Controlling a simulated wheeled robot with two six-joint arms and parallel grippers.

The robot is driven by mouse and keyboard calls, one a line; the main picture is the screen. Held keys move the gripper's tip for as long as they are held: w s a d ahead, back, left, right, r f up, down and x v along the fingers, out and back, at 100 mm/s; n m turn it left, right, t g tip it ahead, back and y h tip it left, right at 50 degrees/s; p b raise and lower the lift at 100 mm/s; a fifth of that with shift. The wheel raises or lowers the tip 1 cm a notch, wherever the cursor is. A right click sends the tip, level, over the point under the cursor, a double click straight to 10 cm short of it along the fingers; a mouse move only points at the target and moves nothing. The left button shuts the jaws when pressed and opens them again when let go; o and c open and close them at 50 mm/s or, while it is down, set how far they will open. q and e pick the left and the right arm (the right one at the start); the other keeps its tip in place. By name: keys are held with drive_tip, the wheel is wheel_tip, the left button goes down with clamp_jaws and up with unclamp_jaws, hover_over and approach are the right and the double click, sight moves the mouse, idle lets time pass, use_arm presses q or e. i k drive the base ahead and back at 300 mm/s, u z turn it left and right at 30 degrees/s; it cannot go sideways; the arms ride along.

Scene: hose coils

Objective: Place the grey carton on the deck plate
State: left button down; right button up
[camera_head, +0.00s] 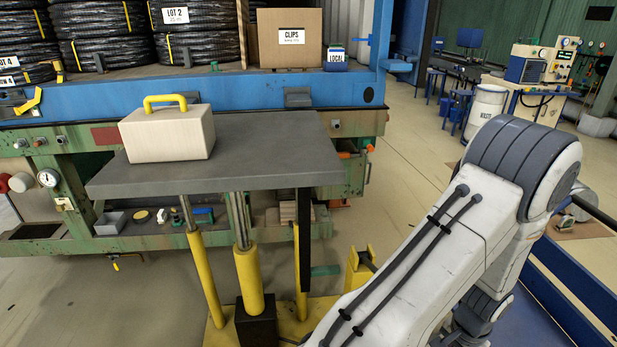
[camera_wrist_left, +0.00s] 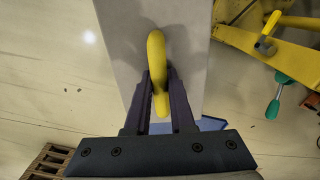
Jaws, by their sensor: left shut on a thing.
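In the left wrist view my left gripper (camera_wrist_left: 160,82) is shut on the yellow handle of the grey carton (camera_wrist_left: 188,45). The carton hangs over bare floor in that view; its underside is hidden. In the head view neither this carton nor my left gripper shows. The deck plate (camera_head: 270,160) is a flat dark grey top on yellow-sleeved posts. A cream carton (camera_head: 165,136) with a yellow handle stands at its far left part. My right gripper is not in view.
The middle and right of the plate are clear. Behind it a blue-edged rack (camera_head: 200,97) holds black hose coils (camera_head: 105,50) and a cardboard CLIPS box (camera_head: 290,50). My arm fills the lower right. The left wrist view shows yellow metalwork (camera_wrist_left: 265,45) and a wooden pallet (camera_wrist_left: 48,160).

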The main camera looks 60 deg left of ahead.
sight(273, 145)
drive_tip(key=k, duration=0.2)
drive_tip(key=z, duration=1.85)
drive_tip(key=i, duration=1.25)
drive_tip(key=u, duration=3.7)
drive_tip(key=i, duration=0.5)
drive_tip(key=z, duration=0.05)
